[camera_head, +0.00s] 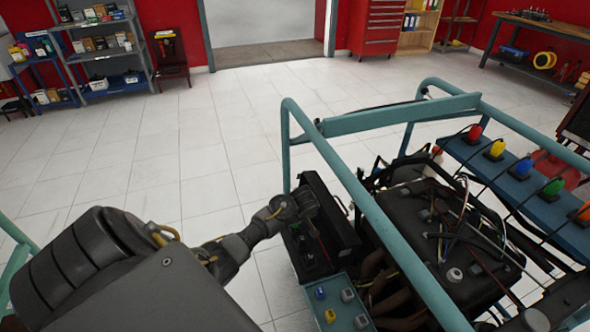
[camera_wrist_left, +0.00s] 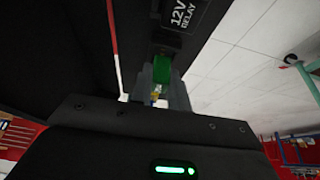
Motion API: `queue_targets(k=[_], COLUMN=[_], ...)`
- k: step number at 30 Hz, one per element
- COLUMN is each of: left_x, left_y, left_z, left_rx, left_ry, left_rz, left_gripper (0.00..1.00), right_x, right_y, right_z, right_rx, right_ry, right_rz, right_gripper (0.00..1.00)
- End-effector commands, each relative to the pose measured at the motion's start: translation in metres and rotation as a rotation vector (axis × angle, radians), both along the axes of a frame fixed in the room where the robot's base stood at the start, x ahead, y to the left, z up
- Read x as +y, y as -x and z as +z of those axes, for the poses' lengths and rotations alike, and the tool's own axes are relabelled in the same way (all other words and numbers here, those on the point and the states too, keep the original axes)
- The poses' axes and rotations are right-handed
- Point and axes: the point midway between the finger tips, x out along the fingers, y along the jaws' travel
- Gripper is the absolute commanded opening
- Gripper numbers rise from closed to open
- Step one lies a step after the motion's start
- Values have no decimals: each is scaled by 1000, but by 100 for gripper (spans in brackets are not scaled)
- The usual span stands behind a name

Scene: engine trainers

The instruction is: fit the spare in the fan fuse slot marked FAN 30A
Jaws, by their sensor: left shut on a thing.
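My left gripper (camera_head: 300,207) reaches in from the left to the open black fuse box (camera_head: 342,232) on the engine trainer. In the left wrist view, the jaws of my left gripper (camera_wrist_left: 162,92) are shut on a small green fuse (camera_wrist_left: 162,68). The fuse is right by a dark surface near a label reading 12V RELAY (camera_wrist_left: 183,14). Whether the fuse touches anything beyond the jaws cannot be told. No FAN 30A marking is legible, and the fuse slot is hidden or too dark to make out.
The teal frame (camera_head: 345,178) of the trainer runs close to the right of my gripper. Below the fuse box is a teal panel (camera_head: 333,283) with several small coloured parts. The engine (camera_head: 440,250) with loose wires is to the right. The tiled floor (camera_head: 150,170) at left is clear.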

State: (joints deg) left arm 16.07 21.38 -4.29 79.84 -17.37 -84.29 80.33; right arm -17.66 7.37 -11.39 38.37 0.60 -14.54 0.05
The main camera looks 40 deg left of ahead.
Motion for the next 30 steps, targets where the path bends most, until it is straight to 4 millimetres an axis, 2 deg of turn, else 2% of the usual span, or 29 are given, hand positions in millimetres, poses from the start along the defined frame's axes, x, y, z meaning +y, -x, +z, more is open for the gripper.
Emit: queue_targets(k=[30], left_x=[0], left_y=[0], left_z=[0], left_rx=[0], left_ry=[0], left_rz=[0], left_gripper=[0], right_x=[1], right_y=[-1], right_z=[7], right_rx=[-3], right_ry=[-1], right_rz=[0], right_gripper=[36])
